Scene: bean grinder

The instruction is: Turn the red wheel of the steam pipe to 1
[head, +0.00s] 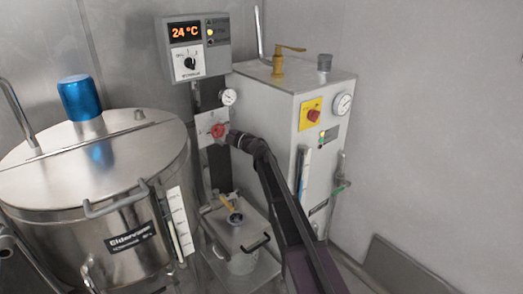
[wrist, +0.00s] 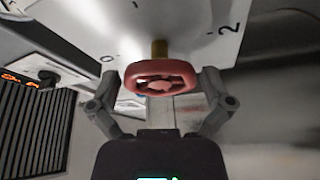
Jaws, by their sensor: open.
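The red wheel (wrist: 161,77) sits on a brass stem in front of a white dial plate (wrist: 190,25). The plate shows a 0 at left and a 2 at right, with tick marks between. My gripper (wrist: 158,82) is open, one finger on each side of the wheel. Whether either finger touches it I cannot tell. In the head view the red wheel (head: 218,131) is on the white plate (head: 209,119) between the tank and the steam box, and my gripper (head: 231,137) is right at it from the right side. The fingers are hard to make out there.
A steel tank (head: 90,160) with a blue motor cap stands at left. A control box (head: 193,47) reading 24 °C is above. A grey steam box (head: 285,120) with gauge and red switch stands behind my arm. Below is a small lidded container (head: 243,240).

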